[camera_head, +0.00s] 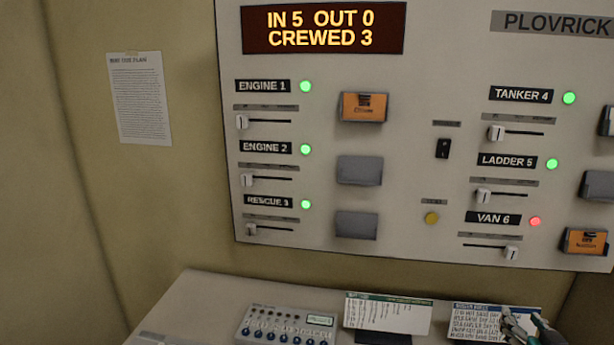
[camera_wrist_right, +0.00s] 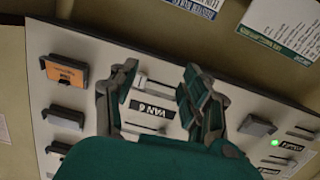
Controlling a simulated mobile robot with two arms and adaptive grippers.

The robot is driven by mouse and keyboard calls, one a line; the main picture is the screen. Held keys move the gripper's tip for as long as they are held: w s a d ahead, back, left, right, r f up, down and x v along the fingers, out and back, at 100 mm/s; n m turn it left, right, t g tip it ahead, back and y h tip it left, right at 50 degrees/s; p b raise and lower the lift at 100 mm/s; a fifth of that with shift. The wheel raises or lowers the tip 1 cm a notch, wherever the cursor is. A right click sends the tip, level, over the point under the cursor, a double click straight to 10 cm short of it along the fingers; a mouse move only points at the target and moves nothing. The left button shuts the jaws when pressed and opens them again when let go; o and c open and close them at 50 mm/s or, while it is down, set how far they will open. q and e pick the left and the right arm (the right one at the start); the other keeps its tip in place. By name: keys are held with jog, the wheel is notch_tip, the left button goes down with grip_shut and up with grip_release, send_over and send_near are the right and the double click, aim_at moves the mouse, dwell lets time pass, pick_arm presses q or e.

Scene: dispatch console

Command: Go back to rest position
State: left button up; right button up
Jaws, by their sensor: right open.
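My right gripper (camera_head: 522,318) shows at the bottom right of the head view, in front of the lower part of a card. In the right wrist view my right gripper (camera_wrist_right: 160,78) is open and empty, with its two fingers apart. The VAN 6 label (camera_wrist_right: 152,110) of the panel shows upside down between them. I cannot tell the exact gap between the fingers and the panel. My left gripper is not in view.
The wall panel (camera_head: 400,180) carries sliders, lamps and card holders; VAN 6's lamp (camera_head: 535,221) is red, the other lamps green. Below, a desk (camera_head: 200,300) holds a button box (camera_head: 287,326), a list card (camera_head: 388,312) and a blue-headed card (camera_head: 475,320). A notice (camera_head: 140,98) hangs left.

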jog(key=s+a+f+n+g+y, duration=0.1)
jog(key=s+a+f+g, duration=0.2)
jog(key=s+a+f, duration=0.2)
jog(key=s+a+f+n+g, duration=0.1)
jog(key=s+a+f+g, duration=0.1)
jog(key=s+a+f, duration=0.4)
jog(key=s+a+f+g+y, duration=0.1)
jog(key=s+a+f+g, duration=0.2)
jog(key=s+a+f, duration=0.2)
jog(key=shift+s+a+f+n+g+y, duration=0.2)
jog(key=shift+s+a, duration=0.4)
jog(key=shift+a, duration=0.3)
jog(key=shift+s+a+f+n+g+y, duration=0.1)
jog(key=shift+s+a+n, duration=0.1)
jog(key=shift+s+a, duration=0.55)
jog(key=s+a+f+n+g+y, duration=0.1)
jog(key=s+a+n+g+y, duration=0.15)
jog(key=s+a, duration=0.55)
notch_tip(320, 180, down, 31)
jog(key=s+g+b, duration=0.2)
jog(key=s+b, duration=0.1)
jog(key=b, duration=0.1)
jog(key=s+d+f+b, duration=0.1)
jog(key=s+d+f, duration=0.1)
jog(key=s+f, duration=0.5)
jog(key=s+d+f+g+h+b, duration=0.1)
jog(key=s+f, duration=0.7)
jog(key=f, duration=0.2)
jog(key=shift+s+d, duration=0.25)
jog(key=shift+d, duration=0.15)
